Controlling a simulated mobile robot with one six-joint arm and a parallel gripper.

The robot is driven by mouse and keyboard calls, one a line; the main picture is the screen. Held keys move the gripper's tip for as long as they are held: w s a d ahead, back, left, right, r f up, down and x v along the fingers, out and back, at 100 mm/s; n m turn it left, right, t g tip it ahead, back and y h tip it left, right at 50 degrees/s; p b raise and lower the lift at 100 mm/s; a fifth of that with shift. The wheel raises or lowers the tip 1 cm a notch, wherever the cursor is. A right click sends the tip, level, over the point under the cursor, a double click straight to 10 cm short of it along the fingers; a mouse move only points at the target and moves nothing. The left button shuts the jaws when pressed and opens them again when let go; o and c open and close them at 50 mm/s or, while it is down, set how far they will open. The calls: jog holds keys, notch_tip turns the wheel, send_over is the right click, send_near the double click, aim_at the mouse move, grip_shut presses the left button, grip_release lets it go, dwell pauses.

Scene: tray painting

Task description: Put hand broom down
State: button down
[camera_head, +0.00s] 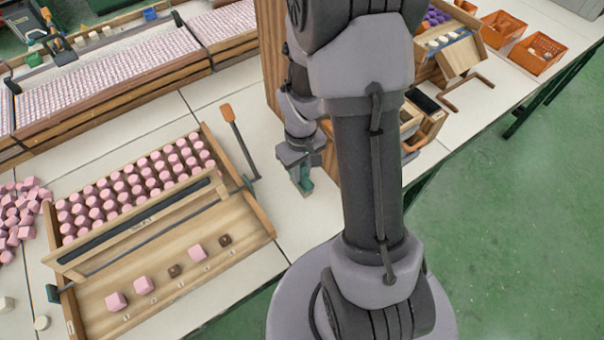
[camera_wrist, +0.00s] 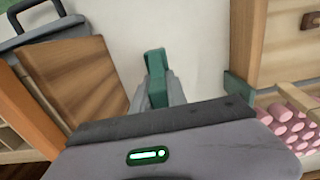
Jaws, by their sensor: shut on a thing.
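My gripper (camera_head: 303,182) is low over the white tabletop, between the tray of pink pieces and the wooden boxes. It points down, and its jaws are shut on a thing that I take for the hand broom. A teal piece (camera_wrist: 155,63) shows at the fingertips in the wrist view; I cannot tell whether it is the broom or part of the fingers. No bristles show in either view. I cannot tell whether the held thing touches the table.
A wooden tray (camera_head: 268,222) with pink pieces and an orange-handled lever (camera_head: 228,114) stands left of my gripper. A wooden box (camera_wrist: 75,75) with a dark handle is close on the other side. White table (camera_wrist: 200,40) is bare between them. Orange baskets (camera_head: 536,54) stand far right.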

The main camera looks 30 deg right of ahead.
jog(key=c, duration=1.8)
grip_release()
jog(key=shift+f, duration=0.2)
jog(key=o, duration=0.5)
jog(key=shift+d, duration=0.1)
